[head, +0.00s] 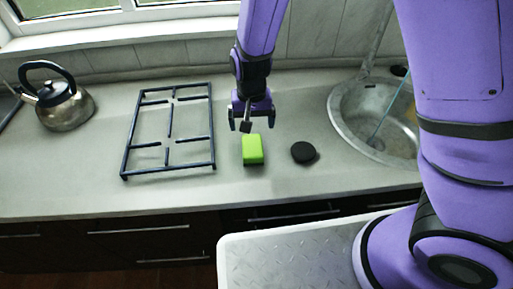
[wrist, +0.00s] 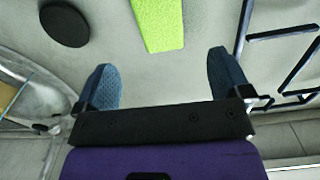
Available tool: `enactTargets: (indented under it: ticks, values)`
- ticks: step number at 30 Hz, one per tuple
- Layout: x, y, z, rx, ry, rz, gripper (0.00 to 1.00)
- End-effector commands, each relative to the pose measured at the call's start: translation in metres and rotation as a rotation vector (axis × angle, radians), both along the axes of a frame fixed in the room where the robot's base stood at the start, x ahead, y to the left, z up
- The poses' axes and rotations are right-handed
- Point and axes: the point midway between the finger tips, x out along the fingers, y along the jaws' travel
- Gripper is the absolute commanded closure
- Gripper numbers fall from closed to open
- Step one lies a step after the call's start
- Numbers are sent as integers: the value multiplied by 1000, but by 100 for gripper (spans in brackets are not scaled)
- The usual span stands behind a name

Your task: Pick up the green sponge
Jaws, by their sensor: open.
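The green sponge (head: 253,150) is a bright green block on the countertop, between the black rack and the black round disc in the head view. In the wrist view the sponge (wrist: 158,22) shows at the top, cut off by the frame edge and beyond my fingertips. My gripper (head: 246,125) hangs just behind the sponge, on its window side, in the head view. In the wrist view my gripper (wrist: 161,80) has its two blue-grey fingers wide apart with nothing between them. I cannot tell its exact height over the counter.
A black round disc (head: 304,152) lies right of the sponge. A dark metal rack (head: 213,140) lies to its left. A sink (head: 350,125) is at the right, a kettle (head: 62,105) at the far left. The counter (head: 200,195) is clear in front of the sponge.

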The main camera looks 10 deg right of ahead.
Motion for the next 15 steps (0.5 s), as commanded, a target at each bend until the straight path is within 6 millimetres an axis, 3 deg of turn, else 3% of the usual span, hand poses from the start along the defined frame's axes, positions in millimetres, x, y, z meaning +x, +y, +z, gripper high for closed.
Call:
enactTargets:
  ticks: [9, 15]
  values:
    - [0, -1, -43, -2, 3, -2, 4]
    - [-1, -1, -54, 0, 2, 0, 4]
